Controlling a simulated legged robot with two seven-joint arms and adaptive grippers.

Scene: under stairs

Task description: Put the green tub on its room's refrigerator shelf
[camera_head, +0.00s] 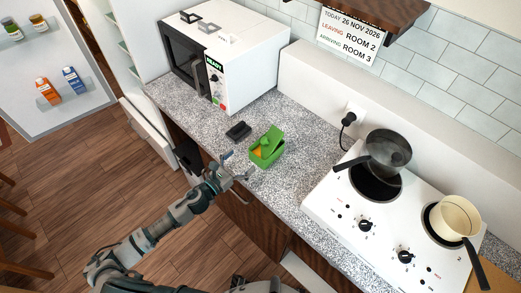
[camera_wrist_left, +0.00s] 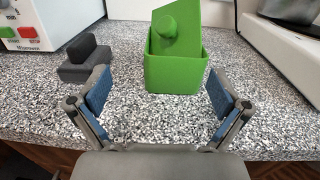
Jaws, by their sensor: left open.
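The green tub (camera_head: 268,154) stands upright on the speckled counter, between the microwave and the stove. Its green lid (camera_wrist_left: 178,28) is tilted up out of the opening, and something orange shows inside in the head view. My left gripper (camera_head: 231,166) is open and empty at the counter's front edge, just short of the tub. In the left wrist view the tub (camera_wrist_left: 173,76) is ahead, between and beyond the spread fingers (camera_wrist_left: 158,100), not touching them. The refrigerator stands open at the left; its inner shelves (camera_head: 125,46) show only partly.
A small dark block (camera_head: 238,131) lies left of the tub. A microwave (camera_head: 222,60) stands behind it. The stove (camera_head: 355,215) at right bears a dark pan (camera_head: 388,150) and a cream pot (camera_head: 455,217). The open refrigerator door (camera_head: 45,75) holds jars and cartons. A sign (camera_head: 350,35) names rooms 2 and 3.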

